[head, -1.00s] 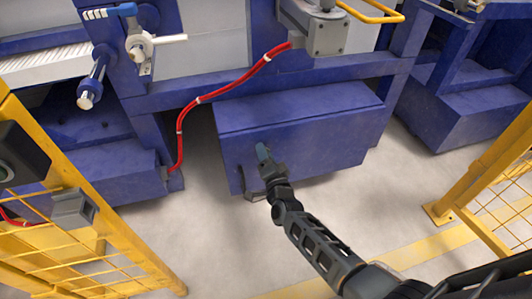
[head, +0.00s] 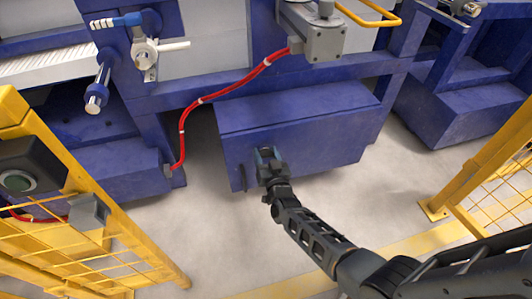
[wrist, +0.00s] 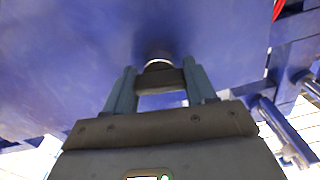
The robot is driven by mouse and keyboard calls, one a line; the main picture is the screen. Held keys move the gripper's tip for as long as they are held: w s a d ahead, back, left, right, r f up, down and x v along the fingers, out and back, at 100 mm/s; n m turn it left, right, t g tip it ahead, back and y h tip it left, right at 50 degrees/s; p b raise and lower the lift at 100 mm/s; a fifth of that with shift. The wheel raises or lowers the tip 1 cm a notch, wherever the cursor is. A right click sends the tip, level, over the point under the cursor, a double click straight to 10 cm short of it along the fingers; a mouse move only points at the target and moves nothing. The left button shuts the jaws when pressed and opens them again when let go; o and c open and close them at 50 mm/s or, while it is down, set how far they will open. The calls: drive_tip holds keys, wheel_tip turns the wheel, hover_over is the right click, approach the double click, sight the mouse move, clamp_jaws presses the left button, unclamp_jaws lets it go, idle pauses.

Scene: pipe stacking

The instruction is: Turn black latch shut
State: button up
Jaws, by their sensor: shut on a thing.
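The black latch (wrist: 163,80) shows in the wrist view as a dark bar in front of a round, shiny pivot on the blue box face. It lies between the two grey-blue fingers of my gripper (wrist: 160,92), which is shut on it. In the head view my gripper (head: 267,157) is at the front face of the blue box (head: 325,140), left of its middle. It hides the latch there, so I cannot tell the latch's exact angle from that view.
A red cable (head: 215,96) runs down left of the box. Yellow mesh fences (head: 130,240) stand at the left and right. A grey junction box (head: 322,42) and a yellow handle (head: 368,18) are above. The pale floor in front is open.

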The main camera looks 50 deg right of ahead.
drive_tip(key=shift+n, duration=1)
drive_tip(key=o, duration=1)
drive_tip(key=shift+o, duration=0.2)
drive_tip(key=p+v, duration=0.2)
drive_tip(key=v, duration=0.5)
drive_tip(key=shift+s+a+p, duration=0.25)
drive_tip(key=shift+s+p, duration=0.1)
drive_tip(key=shift+p, duration=0.05)
drive_tip(key=shift+s, duration=0.1)
